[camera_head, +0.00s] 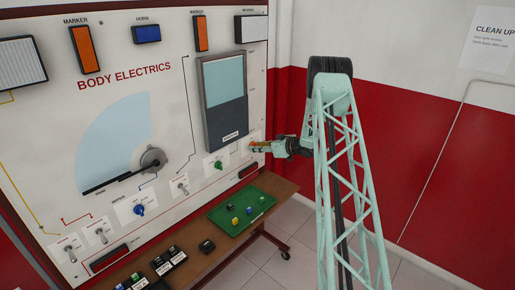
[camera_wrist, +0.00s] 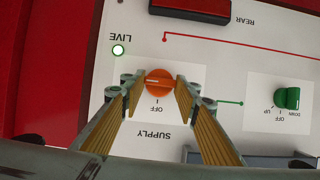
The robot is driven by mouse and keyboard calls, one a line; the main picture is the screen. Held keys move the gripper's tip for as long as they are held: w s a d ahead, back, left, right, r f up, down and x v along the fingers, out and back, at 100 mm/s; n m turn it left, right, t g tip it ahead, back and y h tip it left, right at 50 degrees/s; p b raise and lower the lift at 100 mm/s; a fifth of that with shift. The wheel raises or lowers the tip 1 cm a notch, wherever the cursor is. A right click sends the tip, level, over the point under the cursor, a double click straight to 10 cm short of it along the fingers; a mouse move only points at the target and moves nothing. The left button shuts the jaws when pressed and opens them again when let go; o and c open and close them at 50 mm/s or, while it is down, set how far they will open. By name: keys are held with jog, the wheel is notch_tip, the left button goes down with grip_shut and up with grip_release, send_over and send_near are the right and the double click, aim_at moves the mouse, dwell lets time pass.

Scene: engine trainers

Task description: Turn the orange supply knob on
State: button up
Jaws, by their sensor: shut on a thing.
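The orange supply knob (camera_wrist: 159,83) sits on a white plate of the panel, which appears upside down in the wrist view. A pale line on the knob lies roughly level across the picture, and an OFF mark is printed just below it. My gripper (camera_wrist: 158,92) has one finger on each side of the knob and is shut on it. In the head view my gripper (camera_head: 259,147) is at the panel's lower right, and it largely hides the knob there.
A green knob (camera_wrist: 288,98) is to the right in the wrist view. A red bar (camera_wrist: 190,8) is at the top. A brown table (camera_head: 283,190) with a green mat (camera_head: 264,204) stands below the panel.

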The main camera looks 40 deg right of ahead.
jog(key=o, duration=0.9)
jog(key=shift+s+r, duration=0.1)
jog(key=shift+s, duration=0.05)
jog(key=shift+v, duration=5.8)
jog(key=shift+r, duration=0.1)
